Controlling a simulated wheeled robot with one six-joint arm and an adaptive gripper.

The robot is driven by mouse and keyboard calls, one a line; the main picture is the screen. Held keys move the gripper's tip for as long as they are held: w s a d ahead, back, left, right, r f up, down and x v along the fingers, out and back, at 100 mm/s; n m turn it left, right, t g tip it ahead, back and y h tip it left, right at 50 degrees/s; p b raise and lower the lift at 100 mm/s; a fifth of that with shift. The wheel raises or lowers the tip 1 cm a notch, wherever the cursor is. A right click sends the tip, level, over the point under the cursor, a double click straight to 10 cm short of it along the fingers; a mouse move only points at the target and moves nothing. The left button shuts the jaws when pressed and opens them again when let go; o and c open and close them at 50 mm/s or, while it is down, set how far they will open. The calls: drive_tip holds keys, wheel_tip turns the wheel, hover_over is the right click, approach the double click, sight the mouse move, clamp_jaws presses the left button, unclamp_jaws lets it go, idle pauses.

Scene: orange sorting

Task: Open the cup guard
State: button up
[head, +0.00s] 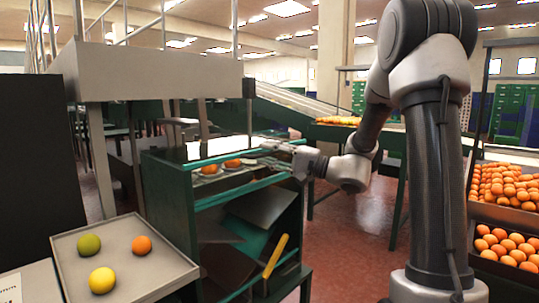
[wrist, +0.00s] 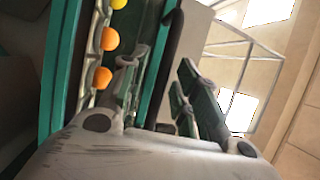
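A green-framed machine (head: 168,200) stands in the middle of the head view. Oranges (head: 232,163) sit in its top, in what look like shallow cups between green rails (head: 222,158). I cannot tell exactly which part is the cup guard; the front green rail looks like its edge. My gripper (head: 273,153) reaches in from the right over the machine's top right end. In the wrist view my gripper (wrist: 160,85) has its fingers apart, with a green rail (wrist: 157,60) and a dark strip running between them. Contact with the rail cannot be made out.
A tray (head: 135,215) with a green, a yellow and an orange fruit stands at the front left. A yellow handle (head: 276,256) sticks up at the machine's lower front. Crates of oranges (head: 480,265) stand at the right. A grey beam (head: 150,75) hangs over the machine's left side.

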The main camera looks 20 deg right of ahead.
clamp_jaws()
